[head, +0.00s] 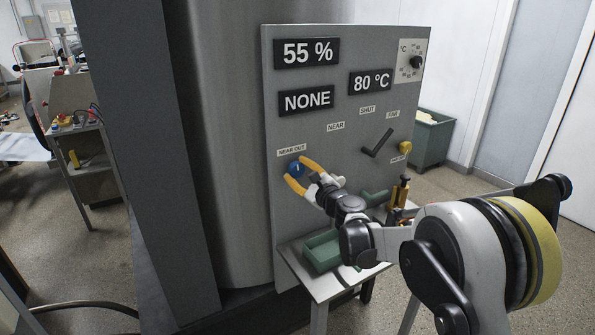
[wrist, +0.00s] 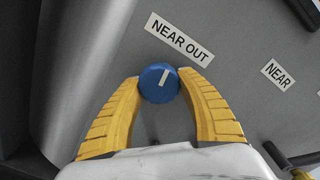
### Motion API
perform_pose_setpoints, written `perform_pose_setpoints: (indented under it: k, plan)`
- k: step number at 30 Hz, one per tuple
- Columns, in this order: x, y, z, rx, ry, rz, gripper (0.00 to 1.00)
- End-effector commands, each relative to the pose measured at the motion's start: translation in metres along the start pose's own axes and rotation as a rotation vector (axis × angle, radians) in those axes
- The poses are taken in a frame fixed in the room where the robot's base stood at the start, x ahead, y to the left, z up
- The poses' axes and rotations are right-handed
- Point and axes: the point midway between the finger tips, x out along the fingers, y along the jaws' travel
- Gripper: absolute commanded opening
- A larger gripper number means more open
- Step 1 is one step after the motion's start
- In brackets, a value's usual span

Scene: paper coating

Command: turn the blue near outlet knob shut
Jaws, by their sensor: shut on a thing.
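The blue near outlet knob (head: 296,169) sits on the grey control panel just below its "NEAR OUT" label (head: 291,150). My gripper (head: 291,173) has its yellow fingers closed around the knob from either side. In the wrist view the blue knob (wrist: 159,83) lies between the two yellow fingertips (wrist: 159,84), which touch its sides. A white mark on the knob points up and slightly right in that view, roughly square to the tilted label (wrist: 179,38).
The panel (head: 345,155) shows "55 %", "NONE" and "80 °C". A black lever (head: 377,144) stands by the NEAR, SHUT and FAR labels, with a yellow knob (head: 405,147) to its right. A small table (head: 320,288) below holds a green tray (head: 322,250).

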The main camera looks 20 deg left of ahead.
Motion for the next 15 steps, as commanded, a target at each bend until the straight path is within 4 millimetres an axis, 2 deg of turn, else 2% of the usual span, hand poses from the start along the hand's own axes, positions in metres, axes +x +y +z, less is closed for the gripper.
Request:
perform_pose_setpoints:
  k: [6,15]
  plan:
    - [0.0004,0.0001,0.0007,0.107,0.000,0.000,0.14]
    - [0.0004,0.0003,0.0007,0.168,0.000,0.000,0.14]
